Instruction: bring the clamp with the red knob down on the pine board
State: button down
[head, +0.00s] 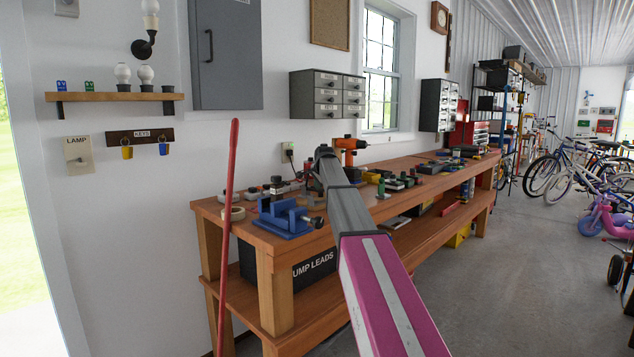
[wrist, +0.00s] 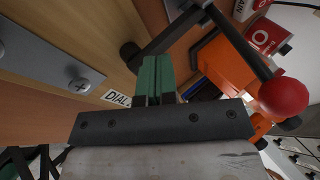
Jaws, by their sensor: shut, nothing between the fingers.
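The clamp's red knob (wrist: 283,96) shows at the right of the wrist view, on the end of a dark handle (wrist: 238,42). A dark clamp bar (wrist: 165,38) runs down-left to a black foot (wrist: 130,52). My gripper (wrist: 158,62) has its green fingers shut with nothing between them. The fingertips are beside the clamp bar, left of the knob; I cannot tell whether they touch it. Pale wood (wrist: 115,22) lies behind the foot, but I cannot tell pine board from bench top. In the head view my arm hides the gripper and clamp.
An orange drill (head: 350,144) stands on the workbench (head: 240,234) behind my arm; it also shows close to the clamp in the wrist view (wrist: 222,64). A blue vise (head: 285,217) sits at the bench's near end. A red pole (head: 229,220) leans in front.

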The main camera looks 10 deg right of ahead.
jog(key=shift+s+f, duration=0.15)
jog(key=shift+f, duration=0.3)
jog(key=shift+s+d+f, duration=0.15)
jog(key=shift+s+f, duration=0.05)
jog(key=shift+f, duration=0.15)
jog(key=r, duration=0.5)
jog(key=shift+w, duration=0.35)
jog(key=v, duration=1)
jog(key=shift+s, duration=0.1)
